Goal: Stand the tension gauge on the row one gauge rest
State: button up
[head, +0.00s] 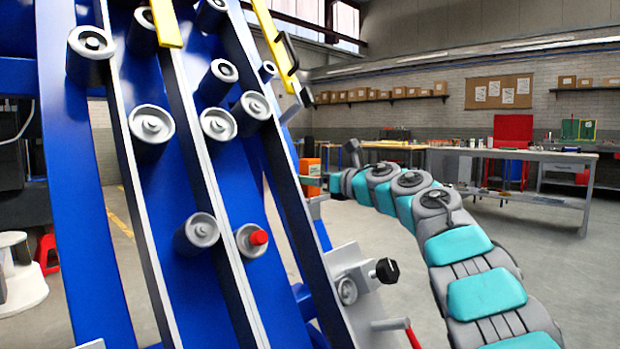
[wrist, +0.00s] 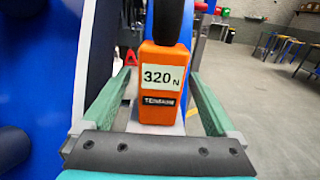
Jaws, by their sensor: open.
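The tension gauge (wrist: 162,104) is an orange block with a white label reading 320 N and a dark label below it. In the wrist view it is upright in the middle, with a thick black part rising from its top. My gripper (wrist: 160,76) is open, with one green finger on each side of the gauge and gaps between. A pale grey surface shows around the gauge's foot; I cannot tell whether it is the gauge rest. In the head view, my gripper's fingers are not clear; an orange block (head: 309,176) shows beside the end of my arm.
A tilted blue frame (head: 85,230) with grey rails and several rollers (head: 151,125) fills the left. One roller (head: 251,240) has a red cap. A bracket with a black knob (head: 386,271) juts out low on the frame. Workbenches (head: 520,154) stand far right; floor between is clear.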

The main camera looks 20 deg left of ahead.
jog(key=shift+s+d+f+b, duration=0.15)
jog(key=shift+s+d+b, duration=0.1)
jog(key=shift+d+b, duration=0.2)
jog(key=b+v, duration=0.2)
jog(key=v, duration=0.4)
jog(key=shift+s+d, duration=0.25)
jog(key=shift+d, duration=0.05)
